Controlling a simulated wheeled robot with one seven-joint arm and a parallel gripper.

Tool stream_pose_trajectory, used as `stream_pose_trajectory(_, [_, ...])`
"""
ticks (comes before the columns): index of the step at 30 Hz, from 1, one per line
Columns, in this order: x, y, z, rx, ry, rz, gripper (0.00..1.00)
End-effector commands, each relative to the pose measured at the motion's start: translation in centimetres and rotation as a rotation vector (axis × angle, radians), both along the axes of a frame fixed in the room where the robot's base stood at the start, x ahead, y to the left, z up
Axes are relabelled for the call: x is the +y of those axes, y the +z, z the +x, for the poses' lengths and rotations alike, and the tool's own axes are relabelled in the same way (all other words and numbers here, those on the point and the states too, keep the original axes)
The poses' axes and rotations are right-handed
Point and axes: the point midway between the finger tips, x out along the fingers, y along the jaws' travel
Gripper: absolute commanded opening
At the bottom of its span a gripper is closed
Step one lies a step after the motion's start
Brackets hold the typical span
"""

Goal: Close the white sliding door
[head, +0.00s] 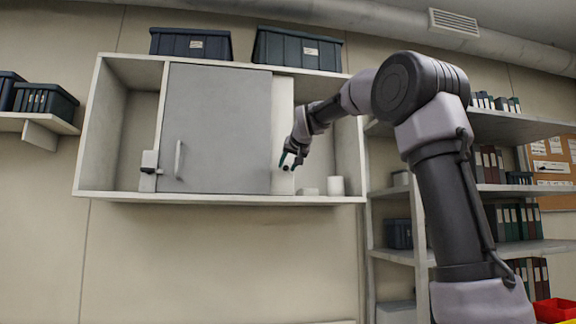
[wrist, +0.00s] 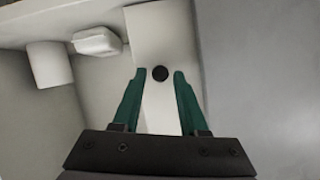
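The white sliding door (head: 282,110) shows as a narrow upright strip at the right edge of the grey door panel (head: 215,125) in the wall cabinet. The rest of it seems hidden behind the grey panel. In the wrist view the white door (wrist: 157,35) carries a round black knob or recess (wrist: 160,73). My gripper (head: 290,161) is in front of the strip's lower part. In the wrist view my gripper's green fingers (wrist: 159,73) are apart, one on each side of the black spot. I cannot tell whether they touch the door.
The cabinet (head: 220,198) is open at its left and right ends. A white cylinder (head: 335,186) and a small white block (head: 309,191) stand in the right bay. The grey panel has an upright handle (head: 178,160). Shelves with binders (head: 505,222) stand at right.

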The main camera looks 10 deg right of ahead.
Motion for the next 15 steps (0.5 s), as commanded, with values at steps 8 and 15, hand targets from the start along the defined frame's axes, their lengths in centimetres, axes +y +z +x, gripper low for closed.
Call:
stream_pose_trajectory(8, [0.01, 0.0, -0.03, 0.0, 0.0, 0.0, 0.0])
stream_pose_trajectory(15, [0.01, 0.01, -0.04, 0.0, 0.0, 0.0, 0.0])
